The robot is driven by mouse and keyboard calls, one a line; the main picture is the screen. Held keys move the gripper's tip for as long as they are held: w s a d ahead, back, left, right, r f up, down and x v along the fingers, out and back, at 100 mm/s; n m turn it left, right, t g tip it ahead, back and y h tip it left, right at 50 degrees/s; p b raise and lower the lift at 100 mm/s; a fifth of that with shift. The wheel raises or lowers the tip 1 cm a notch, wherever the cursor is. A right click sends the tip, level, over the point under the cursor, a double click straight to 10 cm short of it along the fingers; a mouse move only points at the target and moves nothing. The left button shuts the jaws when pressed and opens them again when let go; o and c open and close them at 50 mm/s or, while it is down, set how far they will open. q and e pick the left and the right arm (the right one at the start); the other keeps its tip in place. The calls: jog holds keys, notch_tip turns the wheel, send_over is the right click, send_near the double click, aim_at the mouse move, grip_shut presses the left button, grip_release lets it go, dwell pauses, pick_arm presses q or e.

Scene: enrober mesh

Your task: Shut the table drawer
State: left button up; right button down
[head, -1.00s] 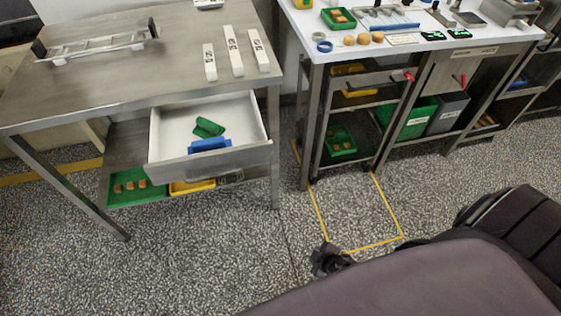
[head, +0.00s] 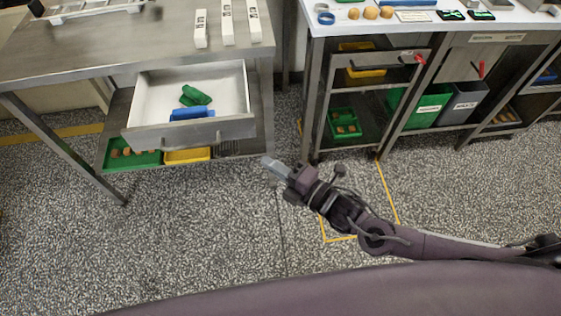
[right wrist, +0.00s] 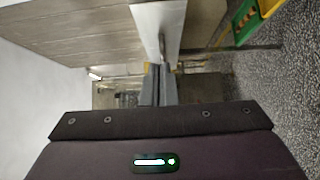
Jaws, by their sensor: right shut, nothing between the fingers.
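The table drawer (head: 190,133) hangs open under the steel table (head: 120,60) at the left of the head view. Its white inside holds a green item (head: 195,95) and a blue item (head: 192,113). My right gripper (head: 268,163) is shut and empty, in front and to the right of the drawer's front panel, with a gap between them in the head view. In the right wrist view the shut fingers (right wrist: 157,85) point toward the pale drawer (right wrist: 158,20); I cannot tell there whether they touch it. My left gripper is out of view.
A lower shelf under the table holds a green tray (head: 150,160) and a yellow tray (head: 187,156). A white-topped bench (head: 430,28) with a wheeled rack (head: 318,110) beneath stands to the right. Speckled floor (head: 200,240) lies clear in front of the drawer.

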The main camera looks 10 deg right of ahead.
aim_at(237, 129)
jog(key=w+a, duration=0.1)
jog(key=w, duration=0.1)
jog(key=w+a, duration=0.2)
jog(key=w, duration=0.1)
jog(key=w+a+p, duration=0.1)
jog(key=w, duration=0.2)
jog(key=shift+a, duration=0.15)
jog(key=shift+w, duration=0.4)
